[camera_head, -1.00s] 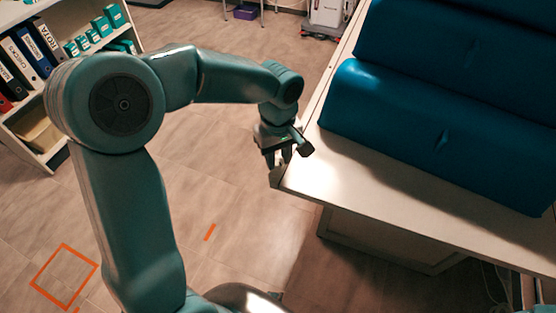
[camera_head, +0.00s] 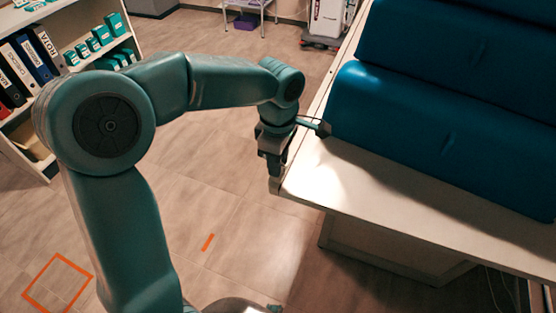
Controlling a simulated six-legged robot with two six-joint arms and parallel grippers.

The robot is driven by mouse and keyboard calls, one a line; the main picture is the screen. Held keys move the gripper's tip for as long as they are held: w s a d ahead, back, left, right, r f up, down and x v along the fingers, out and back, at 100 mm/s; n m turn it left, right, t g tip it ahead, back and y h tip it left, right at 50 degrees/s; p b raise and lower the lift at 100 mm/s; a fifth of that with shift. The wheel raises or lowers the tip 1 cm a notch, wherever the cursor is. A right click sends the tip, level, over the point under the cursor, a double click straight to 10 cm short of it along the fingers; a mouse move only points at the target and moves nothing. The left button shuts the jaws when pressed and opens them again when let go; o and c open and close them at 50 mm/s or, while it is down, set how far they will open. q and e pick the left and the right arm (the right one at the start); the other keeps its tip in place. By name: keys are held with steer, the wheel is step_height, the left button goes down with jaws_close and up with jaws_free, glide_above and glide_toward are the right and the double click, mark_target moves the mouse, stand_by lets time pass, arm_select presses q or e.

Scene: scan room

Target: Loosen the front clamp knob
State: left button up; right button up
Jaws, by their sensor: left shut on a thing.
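My left gripper (camera_head: 274,168) is at the near left corner of the table, pointing down. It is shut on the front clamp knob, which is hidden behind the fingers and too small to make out. A small grey piece (camera_head: 274,186) shows just below the fingertips at the table's edge; I cannot tell its exact shape. A dark-tipped rod (camera_head: 320,128) on my left wrist sticks out to the right over the tabletop. My right gripper is not in view.
The pale table (camera_head: 385,200) carries large blue cushions (camera_head: 440,125). A shelf with binders (camera_head: 30,60) stands at the far left. A wheeled machine (camera_head: 327,20) and a small trolley (camera_head: 247,12) stand at the back. Orange tape (camera_head: 57,280) marks the otherwise open floor.

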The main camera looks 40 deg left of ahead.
arm_select(q)
steer(key=shift+r, duration=0.15)
stand_by(0.4)
steer(key=o, duration=1.1)
steer(key=shift+c, duration=0.2)
step_height(320, 180, up, 16)
steer(key=p, duration=0.2)
steer(key=shift+r, duration=0.15)
steer(key=shift+s, duration=0.1)
